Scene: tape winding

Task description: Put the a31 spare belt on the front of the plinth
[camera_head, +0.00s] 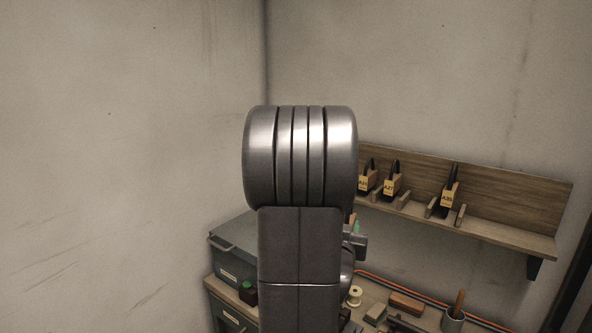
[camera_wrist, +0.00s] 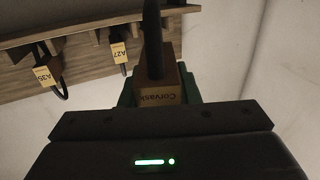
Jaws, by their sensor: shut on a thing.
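In the wrist view my gripper (camera_wrist: 158,92) is shut on a brown block (camera_wrist: 159,62) between its green fingers. The block has a dark upright loop and a pale label with a name on it; I read no number there. In the head view my arm hides most of the gripper. A tagged belt holder (camera_head: 364,182) shows just right of my arm; I cannot read its tag surely or tell whether it is the held block. I cannot make out the plinth in either view.
A wooden wall shelf (camera_head: 510,232) carries holders tagged A27 (camera_head: 391,185) and, further right, one that seems to read A36 (camera_head: 447,200). Its right end is bare.

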